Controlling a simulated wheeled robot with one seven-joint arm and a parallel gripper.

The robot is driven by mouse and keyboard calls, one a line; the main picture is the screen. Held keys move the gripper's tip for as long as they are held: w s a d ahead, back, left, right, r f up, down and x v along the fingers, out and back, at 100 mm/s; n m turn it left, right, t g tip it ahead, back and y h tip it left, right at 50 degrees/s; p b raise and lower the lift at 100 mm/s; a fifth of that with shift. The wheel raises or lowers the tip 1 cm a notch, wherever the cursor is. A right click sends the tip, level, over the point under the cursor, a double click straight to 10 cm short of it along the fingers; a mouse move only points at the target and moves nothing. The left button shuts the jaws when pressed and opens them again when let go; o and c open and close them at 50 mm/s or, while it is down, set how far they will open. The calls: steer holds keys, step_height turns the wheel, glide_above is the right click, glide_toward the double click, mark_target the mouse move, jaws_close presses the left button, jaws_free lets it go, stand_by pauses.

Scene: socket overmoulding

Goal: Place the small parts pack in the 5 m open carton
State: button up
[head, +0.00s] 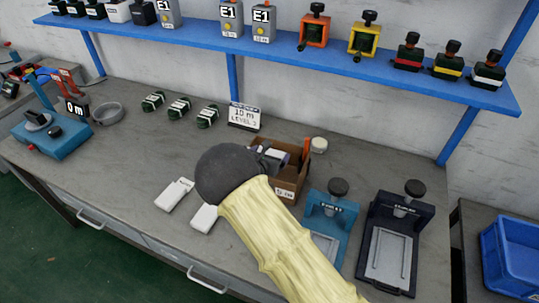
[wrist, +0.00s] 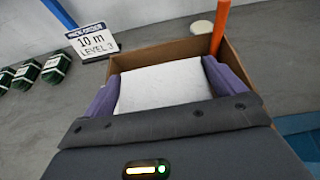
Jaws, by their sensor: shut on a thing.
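My gripper (wrist: 158,90) has purple fingers shut on a white pack (wrist: 160,86), which I take as the small parts pack. The pack is between the fingers, at the mouth of the brown open carton (wrist: 180,48). In the head view the carton (head: 289,190) stands on the bench with a "5 m" label on its front, and my gripper (head: 277,155) is over its opening. My dark wrist hides the carton's left side there. I cannot tell how deep the pack sits or whether it touches the carton floor.
An orange stick (wrist: 221,28) rises at the carton's back corner. A "10 m LEVEL 3" sign (head: 244,115) and a round pale disc (head: 319,144) stand behind. Two white pieces (head: 174,193) lie left. Blue (head: 328,215) and dark (head: 396,240) presses stand right. A blue shelf (head: 300,50) runs above.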

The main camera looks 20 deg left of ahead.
steer(key=shift+f, duration=0.25)
steer(key=shift+f+b, duration=0.4)
steer(key=shift+f+b, duration=0.25)
steer(key=shift+b, duration=0.05)
steer(key=o, duration=0.7)
